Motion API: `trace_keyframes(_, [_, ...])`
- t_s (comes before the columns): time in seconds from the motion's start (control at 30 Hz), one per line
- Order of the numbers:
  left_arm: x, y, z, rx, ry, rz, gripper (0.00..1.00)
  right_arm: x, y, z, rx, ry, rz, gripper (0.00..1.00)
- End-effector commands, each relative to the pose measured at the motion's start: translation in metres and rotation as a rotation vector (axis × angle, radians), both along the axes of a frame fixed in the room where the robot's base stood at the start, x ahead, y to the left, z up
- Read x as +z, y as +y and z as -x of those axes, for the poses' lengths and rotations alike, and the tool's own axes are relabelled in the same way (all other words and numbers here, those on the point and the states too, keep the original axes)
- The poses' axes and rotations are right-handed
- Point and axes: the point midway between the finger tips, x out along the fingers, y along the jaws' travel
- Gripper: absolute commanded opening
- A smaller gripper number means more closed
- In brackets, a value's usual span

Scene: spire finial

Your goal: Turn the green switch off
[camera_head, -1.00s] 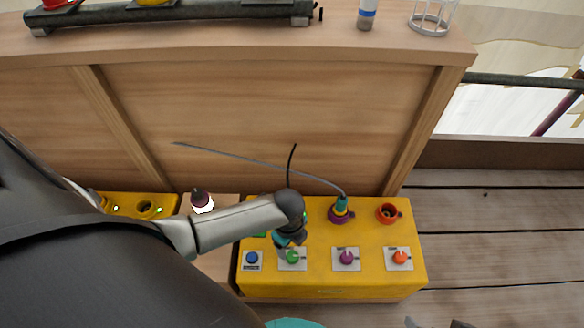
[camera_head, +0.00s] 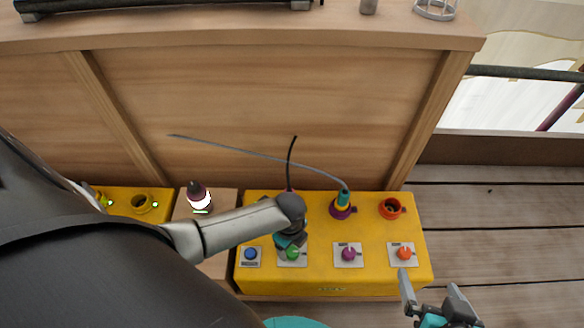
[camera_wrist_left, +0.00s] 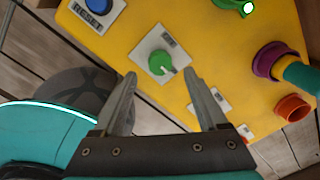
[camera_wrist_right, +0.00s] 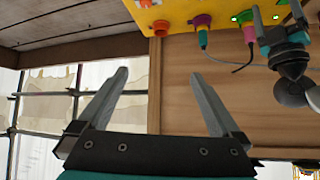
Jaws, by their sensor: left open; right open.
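The green switch (camera_head: 292,253) is a round knob on a white plate on the yellow box (camera_head: 320,275). It also shows in the left wrist view (camera_wrist_left: 160,62), with its pointer toward the lower right. My left gripper (camera_head: 288,243) is over the switch in the head view, partly covering its plate. In the left wrist view its two fingers (camera_wrist_left: 160,76) are apart, with the knob beyond the gap between their tips. I cannot tell whether they touch it. My right gripper (camera_head: 430,284) is open and empty at the box's front right; its spread fingers show in the right wrist view (camera_wrist_right: 159,76).
A blue reset button (camera_head: 251,254) is left of the green switch; purple (camera_head: 348,254) and orange (camera_head: 404,253) knobs are right. Behind them are a purple socket (camera_head: 342,211) with a cabled plug and an orange socket (camera_head: 390,208). A wooden panel (camera_head: 250,115) stands behind.

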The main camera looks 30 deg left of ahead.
Motion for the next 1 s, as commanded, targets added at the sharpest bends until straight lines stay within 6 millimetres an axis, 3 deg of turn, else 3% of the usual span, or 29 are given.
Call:
trace_keyframes(0.5, [-0.024, 0.000, -0.001, 0.001, 0.000, 0.000, 0.75, 0.006, 0.031, -0.012, 0.025, -0.248, -0.137, 1.00])
trace_keyframes(1.0, [-0.041, 0.000, -0.002, 0.000, 0.000, 0.000, 0.75, 0.021, 0.050, -0.009, 0.025, -0.450, -0.260, 1.00])
